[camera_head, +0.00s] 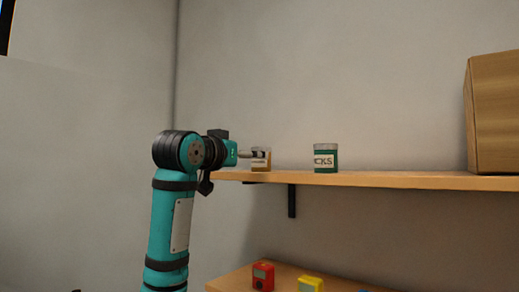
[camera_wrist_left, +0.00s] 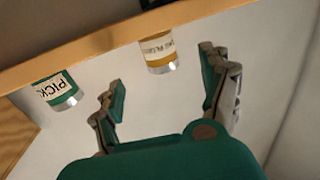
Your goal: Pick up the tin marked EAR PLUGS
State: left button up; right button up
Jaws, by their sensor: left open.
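The EAR PLUGS tin, small with a white label and an orange-yellow band, stands near the left end of the wooden shelf in the head view (camera_head: 261,164). In the left wrist view the tin (camera_wrist_left: 158,50) appears upside down, its label only partly readable. My left gripper (camera_head: 247,154) points at the tin from the left in the head view and partly hides it. In the left wrist view my left gripper (camera_wrist_left: 163,68) is open, with the tin in line between its fingertips and no visible grip on it. My right gripper is not in view.
A green tin marked with letters ending in CKS (camera_head: 325,160) stands on the shelf (camera_head: 400,179) to the right. A lower surface holds a red item (camera_head: 263,275) and a yellow item (camera_head: 311,284).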

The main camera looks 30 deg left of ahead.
aim_at(257, 165)
pick_arm(q)
jog(key=w+p, duration=0.1)
jog(key=w, duration=0.2)
jog(key=w+a+p, duration=0.1)
jog(key=w+p, duration=0.1)
jog(key=w, duration=0.1)
jog(key=w+p, duration=0.1)
jog(key=w, duration=0.1)
jog(key=shift+w+a+r, duration=0.1)
jog(key=shift+w+a, duration=0.05)
jog(key=shift+w, duration=0.25)
jog(key=shift+w+p, duration=0.3)
jog(key=shift+p, duration=0.05)
jog(key=shift+w+a+f, duration=0.1)
jog(key=shift+w+f, duration=0.1)
jog(key=shift+w, duration=0.05)
jog(key=c, duration=1.3)
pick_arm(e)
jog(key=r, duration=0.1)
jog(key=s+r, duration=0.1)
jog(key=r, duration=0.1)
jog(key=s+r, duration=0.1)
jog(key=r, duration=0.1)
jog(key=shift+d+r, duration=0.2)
pick_arm(q)
jog(key=shift+c, duration=0.2)
